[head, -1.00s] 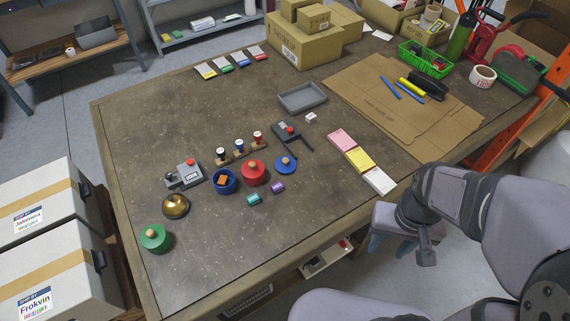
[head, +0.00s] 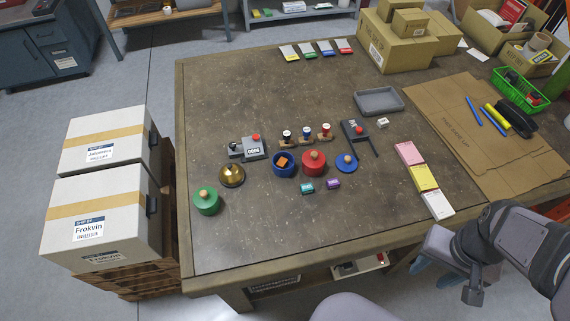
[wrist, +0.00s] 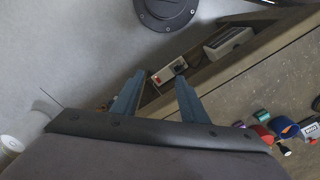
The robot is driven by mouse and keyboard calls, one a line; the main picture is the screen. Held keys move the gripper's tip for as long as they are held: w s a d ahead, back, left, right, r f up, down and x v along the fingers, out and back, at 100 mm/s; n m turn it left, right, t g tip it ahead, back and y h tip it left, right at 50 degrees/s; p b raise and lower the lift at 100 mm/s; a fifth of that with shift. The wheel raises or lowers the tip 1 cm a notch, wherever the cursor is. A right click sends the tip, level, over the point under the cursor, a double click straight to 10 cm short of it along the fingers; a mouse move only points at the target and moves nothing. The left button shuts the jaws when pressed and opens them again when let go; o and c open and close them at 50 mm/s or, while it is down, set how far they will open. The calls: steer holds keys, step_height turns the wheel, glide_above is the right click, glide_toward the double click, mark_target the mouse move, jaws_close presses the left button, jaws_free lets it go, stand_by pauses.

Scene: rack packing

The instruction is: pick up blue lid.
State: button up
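The blue lid (head: 346,162), a flat round disc with a wooden knob, lies on the table (head: 300,224) to the right of the red lidded pot (head: 313,162). The open blue pot (head: 285,166) stands left of the red one, with an orange block (head: 281,161) in it. My gripper shows in the wrist view (wrist: 155,92) with its two blue-grey fingers spread apart and nothing between them. It is off the table's front right edge, well away from the lid. In the head view my arm is at the lower right.
A green lidded pot (head: 206,201) and a brass bell (head: 232,176) stand to the left. Teal (head: 307,188) and purple (head: 333,184) blocks lie in front of the lid. A black-and-grey device (head: 355,131) is just behind it. Sticky pads (head: 422,178) lie to the right.

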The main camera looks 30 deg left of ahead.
steer(key=shift+o, duration=0.7)
steer(key=o, duration=0.8)
